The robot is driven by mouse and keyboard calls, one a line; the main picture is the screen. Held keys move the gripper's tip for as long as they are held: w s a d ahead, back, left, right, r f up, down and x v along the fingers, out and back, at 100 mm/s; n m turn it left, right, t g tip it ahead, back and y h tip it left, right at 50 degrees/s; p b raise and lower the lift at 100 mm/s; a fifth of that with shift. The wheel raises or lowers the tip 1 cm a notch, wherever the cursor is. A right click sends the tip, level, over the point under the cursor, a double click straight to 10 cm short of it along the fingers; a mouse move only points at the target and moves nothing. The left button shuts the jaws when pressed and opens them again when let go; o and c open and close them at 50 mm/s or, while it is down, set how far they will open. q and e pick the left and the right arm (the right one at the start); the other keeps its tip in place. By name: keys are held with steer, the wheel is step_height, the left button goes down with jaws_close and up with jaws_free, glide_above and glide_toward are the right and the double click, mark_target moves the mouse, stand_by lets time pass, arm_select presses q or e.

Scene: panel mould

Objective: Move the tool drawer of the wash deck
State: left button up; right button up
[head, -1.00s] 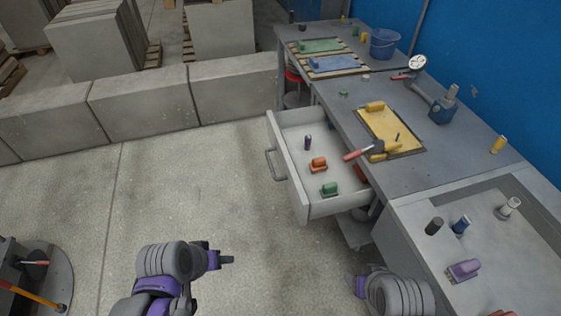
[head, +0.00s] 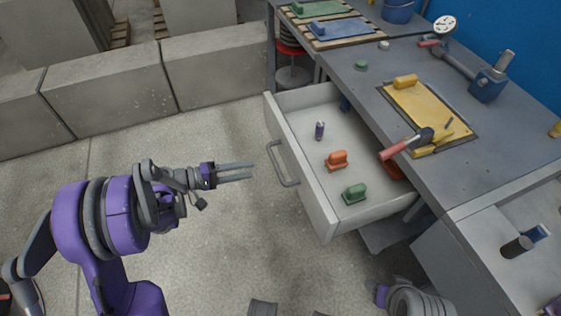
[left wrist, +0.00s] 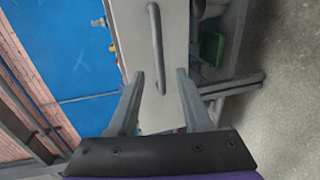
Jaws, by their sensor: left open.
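The tool drawer (head: 325,215) stands pulled out from the wash deck (head: 400,100) on its left side. Its bar handle (head: 283,163) is on the front panel facing left. My left gripper (head: 252,171) is open and empty, its fingers pointing right at the handle with a gap between. In the left wrist view the handle (left wrist: 155,48) shows beyond the open fingers (left wrist: 160,75), roughly in line with the space between them. A small part of my right gripper (head: 381,294) shows low at the right; its fingers cannot be made out.
In the drawer lie a purple-grey cylinder (head: 320,131), an orange block (head: 337,160) and a green block (head: 354,194). A red-handled hammer (head: 405,144) lies on the deck near the drawer. Concrete blocks (head: 110,100) line the back. The floor left of the drawer is clear.

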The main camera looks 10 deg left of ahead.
mark_target(277, 164)
arm_select(q)
steer(key=b+x, duration=0.1)
steer(key=x, duration=0.9)
steer(key=shift+d, duration=0.2)
steer(key=shift+c, duration=0.2)
jaws_close()
stand_by(0.9)
